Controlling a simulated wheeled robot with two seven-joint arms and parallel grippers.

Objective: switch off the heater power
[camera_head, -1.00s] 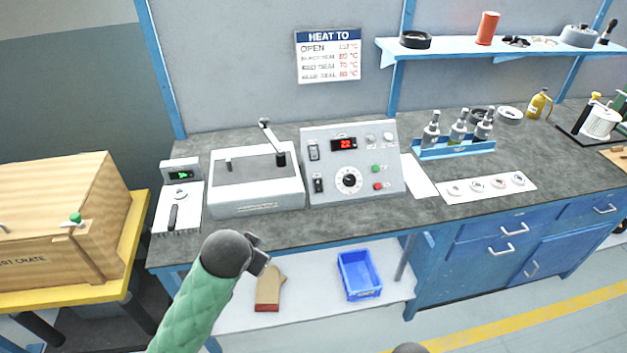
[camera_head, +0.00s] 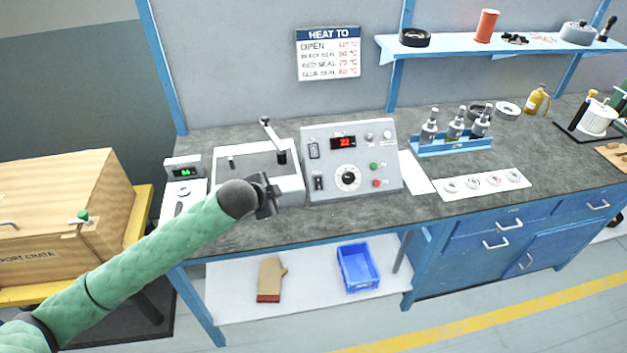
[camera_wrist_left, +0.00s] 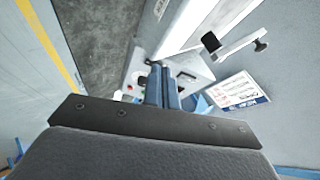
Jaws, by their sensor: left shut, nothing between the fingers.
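My left gripper (camera_head: 270,196) is shut and empty, in front of the lidded white unit and left of the box. In the left wrist view its fingers (camera_wrist_left: 162,85) partly cover the box (camera_wrist_left: 190,65). My right gripper is not in view.
A lidded white unit (camera_head: 230,163) with a raised lever (camera_head: 270,135) stands left of the box. A small scale (camera_head: 183,172) with a green display is farther left. A blue rack (camera_head: 455,146) of bottles stands right. The bench front (camera_head: 400,210) is clear.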

